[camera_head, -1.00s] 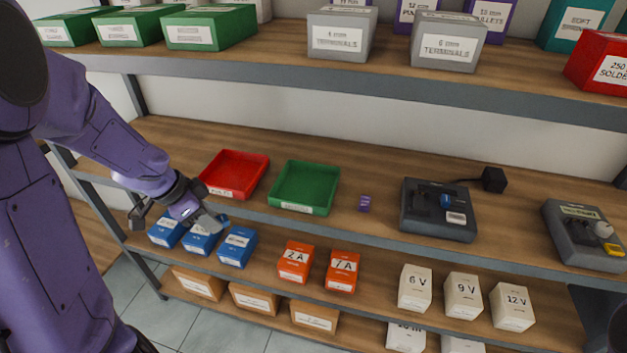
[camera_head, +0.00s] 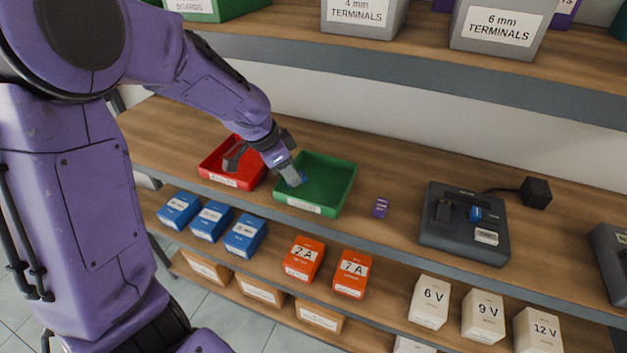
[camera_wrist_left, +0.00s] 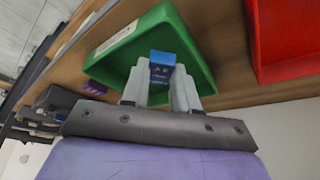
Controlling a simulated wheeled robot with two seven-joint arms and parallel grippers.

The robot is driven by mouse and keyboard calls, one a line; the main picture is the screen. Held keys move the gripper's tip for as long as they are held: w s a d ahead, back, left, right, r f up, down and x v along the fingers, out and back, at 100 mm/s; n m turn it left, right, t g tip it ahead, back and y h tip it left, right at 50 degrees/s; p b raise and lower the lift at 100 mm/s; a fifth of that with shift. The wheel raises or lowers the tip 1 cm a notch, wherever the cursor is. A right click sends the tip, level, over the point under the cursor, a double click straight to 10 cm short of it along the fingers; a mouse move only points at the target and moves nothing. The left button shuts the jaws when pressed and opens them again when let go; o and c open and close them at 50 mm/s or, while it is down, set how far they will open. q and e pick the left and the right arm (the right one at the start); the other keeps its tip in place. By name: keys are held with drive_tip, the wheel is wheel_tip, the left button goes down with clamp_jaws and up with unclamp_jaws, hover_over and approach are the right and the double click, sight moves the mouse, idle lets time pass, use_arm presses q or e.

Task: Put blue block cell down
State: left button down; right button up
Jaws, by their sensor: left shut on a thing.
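In the left wrist view, the blue block cell (camera_wrist_left: 162,66) is held between the two fingertips of my left gripper (camera_wrist_left: 161,84), with the green tray behind it. In the head view, my left gripper (camera_head: 291,180) is at the left side of the green tray (camera_head: 322,210), and only a small bit of blue shows by the fingertips. Whether the cell touches the tray floor cannot be told. A red tray (camera_head: 222,182) lies to the left. A dark device (camera_head: 455,228) to the right has another blue cell (camera_head: 476,213) in it. My right gripper is not in view.
A small purple block (camera_head: 381,208) lies on the shelf right of the green tray. Blue, orange and white boxes stand on the shelf below. The upper shelf (camera_head: 400,62) overhangs behind. Bare wood lies between the purple block and the device.

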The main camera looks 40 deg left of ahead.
use_arm(q)
drive_tip(key=p, duration=0.2)
hover_over(318, 185)
drive_tip(key=s, duration=0.1)
drive_tip(key=shift+a+r, duration=0.25)
drive_tip(key=shift+a, duration=0.05)
wheel_tip(318, 185, down, 4)
drive_tip(key=shift+a+r, duration=0.1)
drive_tip(key=shift+s, duration=0.1)
drive_tip(key=shift+f, duration=0.2)
drive_tip(key=c, duration=0.9)
unclamp_jaws()
drive_tip(key=shift+o, duration=0.2)
